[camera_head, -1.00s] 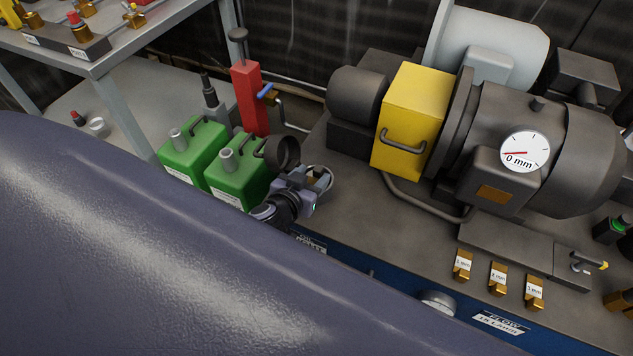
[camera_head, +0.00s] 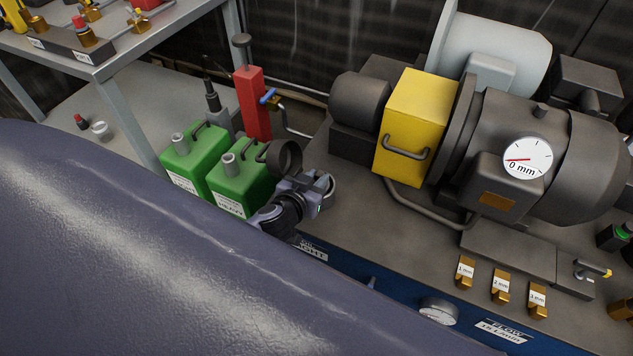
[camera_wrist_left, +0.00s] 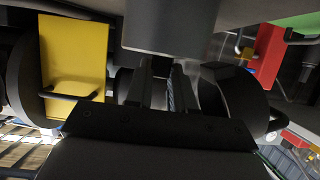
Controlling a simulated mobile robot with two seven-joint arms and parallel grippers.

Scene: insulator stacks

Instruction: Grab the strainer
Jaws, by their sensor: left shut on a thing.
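A grey cylinder (camera_wrist_left: 170,25) lies just beyond the fingertips. A dark round cup (camera_head: 284,158) stands close behind the gripper in the head view. My right gripper is not in view.
Two green cans (camera_head: 240,187) and a red pump body (camera_head: 252,103) stand to the left. A yellow box (camera_head: 416,125) and a large motor with a dial (camera_head: 527,157) stand to the right. The bench between is clear.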

